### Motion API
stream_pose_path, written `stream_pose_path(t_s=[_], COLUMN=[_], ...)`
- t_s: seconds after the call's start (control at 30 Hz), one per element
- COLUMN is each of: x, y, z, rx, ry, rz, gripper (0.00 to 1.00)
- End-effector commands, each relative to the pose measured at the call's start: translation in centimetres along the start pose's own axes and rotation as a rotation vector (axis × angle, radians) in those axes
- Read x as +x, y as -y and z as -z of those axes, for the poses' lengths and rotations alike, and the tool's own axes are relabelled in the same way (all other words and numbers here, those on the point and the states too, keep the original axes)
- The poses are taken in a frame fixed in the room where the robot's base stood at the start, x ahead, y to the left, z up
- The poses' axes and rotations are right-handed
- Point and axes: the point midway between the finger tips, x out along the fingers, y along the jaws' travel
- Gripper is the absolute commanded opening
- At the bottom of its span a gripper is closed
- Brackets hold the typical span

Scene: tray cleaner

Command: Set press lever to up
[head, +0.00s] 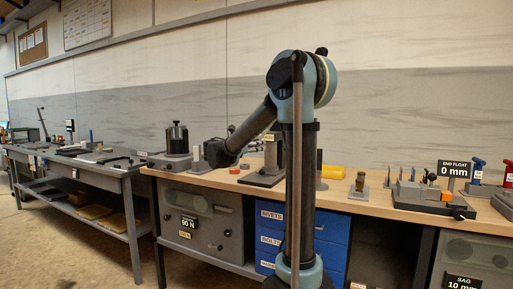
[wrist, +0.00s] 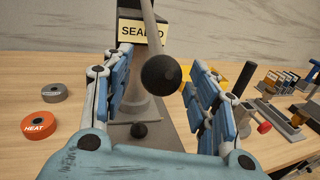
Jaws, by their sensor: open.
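The press (head: 271,152) stands on the wooden bench, with a yellow label on it. In the wrist view its label (wrist: 130,32) is partly covered by the lever and reads "SEA", then a last letter D. The press lever (wrist: 149,18) is a grey rod ending in a black ball knob (wrist: 160,74). The rod runs from the top of the picture down to the knob, which points toward the wrist camera. My gripper (wrist: 166,80) is open, with its blue fingers either side of the knob in the picture. I see no contact. In the head view my gripper (head: 217,154) is left of the press.
An orange ring marked HEAT (wrist: 39,125) and a grey ring (wrist: 55,92) lie left of the press. A yellow block (head: 333,172) and small fixtures stand to its right. A fixture with an END FLOAT sign (head: 454,168) is farther right. Bare bench top shows between them.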

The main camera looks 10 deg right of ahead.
Motion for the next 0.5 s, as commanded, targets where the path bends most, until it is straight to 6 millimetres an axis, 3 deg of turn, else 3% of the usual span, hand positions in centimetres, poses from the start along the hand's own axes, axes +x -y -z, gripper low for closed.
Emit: stream_pose_path(t_s=[0.47, 0.5], x=[1.09, 1.09], y=[0.01, 0.01], z=[0.0, 0.0], rx=[0.0, 0.0], ry=[0.0, 0.0], rz=[0.0, 0.0], gripper=[0.54, 0.45])
